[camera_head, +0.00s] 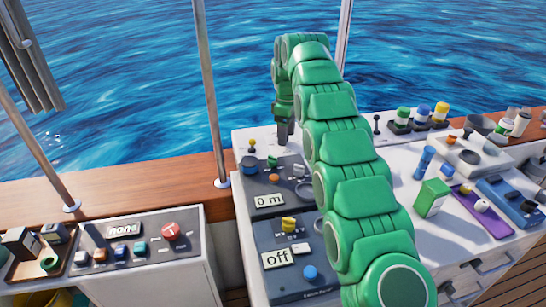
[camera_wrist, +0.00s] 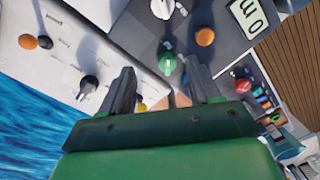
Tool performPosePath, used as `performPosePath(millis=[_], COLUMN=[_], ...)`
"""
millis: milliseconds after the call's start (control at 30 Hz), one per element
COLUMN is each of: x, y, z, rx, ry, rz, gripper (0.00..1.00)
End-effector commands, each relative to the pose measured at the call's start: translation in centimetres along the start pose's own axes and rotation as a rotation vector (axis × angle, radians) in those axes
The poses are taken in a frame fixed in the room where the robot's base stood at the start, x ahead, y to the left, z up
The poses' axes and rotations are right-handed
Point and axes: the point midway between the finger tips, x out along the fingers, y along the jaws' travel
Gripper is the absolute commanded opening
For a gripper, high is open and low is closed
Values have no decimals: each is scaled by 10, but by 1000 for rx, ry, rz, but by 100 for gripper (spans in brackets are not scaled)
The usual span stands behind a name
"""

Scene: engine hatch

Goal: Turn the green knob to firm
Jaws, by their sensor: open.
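In the wrist view a green knob (camera_wrist: 167,63) with a light pointer mark stands on the edge of a dark panel. My gripper (camera_wrist: 162,88) is open, one finger on each side of the picture's middle, with the knob showing just beyond the gap between the fingertips. Nothing is between the fingers, and I cannot tell how near they are to the knob. The knob's setting labels are too small to read.
A black knob (camera_wrist: 88,84) and an orange knob (camera_wrist: 205,37) flank the green one. A metal post (camera_head: 210,95) stands left of the arm.

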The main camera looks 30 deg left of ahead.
Motion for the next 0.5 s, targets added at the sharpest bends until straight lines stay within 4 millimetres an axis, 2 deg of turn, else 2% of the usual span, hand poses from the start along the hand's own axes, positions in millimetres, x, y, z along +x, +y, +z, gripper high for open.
performPosePath(millis=[100, 200, 500], x=[14, 19, 26], y=[-2, -3, -5], z=[-23, -34, -42], rx=[-58, -90, -116], ry=[4, 8, 8], rz=[1, 5, 4], gripper=[62, 62, 62])
